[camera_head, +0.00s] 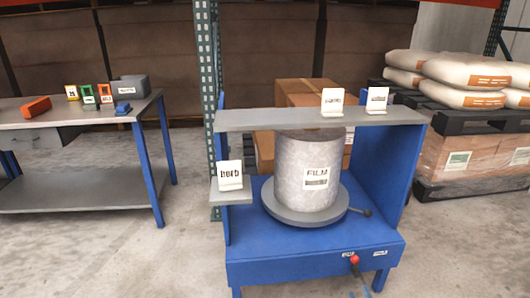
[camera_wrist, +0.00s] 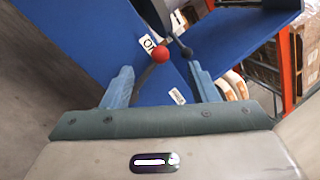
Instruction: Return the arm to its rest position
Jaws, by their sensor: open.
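My gripper (camera_wrist: 160,67) shows in the wrist view, with its two blue-grey fingers spread apart and nothing held between them. A red knob (camera_wrist: 160,52) on a dark lever appears between and just beyond the fingertips; how far off it is, I cannot tell. The knob also shows in the head view (camera_head: 354,259), at the front of a blue weighing stand (camera_head: 300,240).
A grey drum labelled FILM (camera_head: 308,160) stands on a round turntable (camera_head: 275,212) under a grey shelf (camera_head: 250,120). A side ledge (camera_head: 240,197) holds a "herb" card (camera_head: 230,175). A workbench (camera_head: 70,115) is at left, stacked sacks (camera_head: 465,80) at right.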

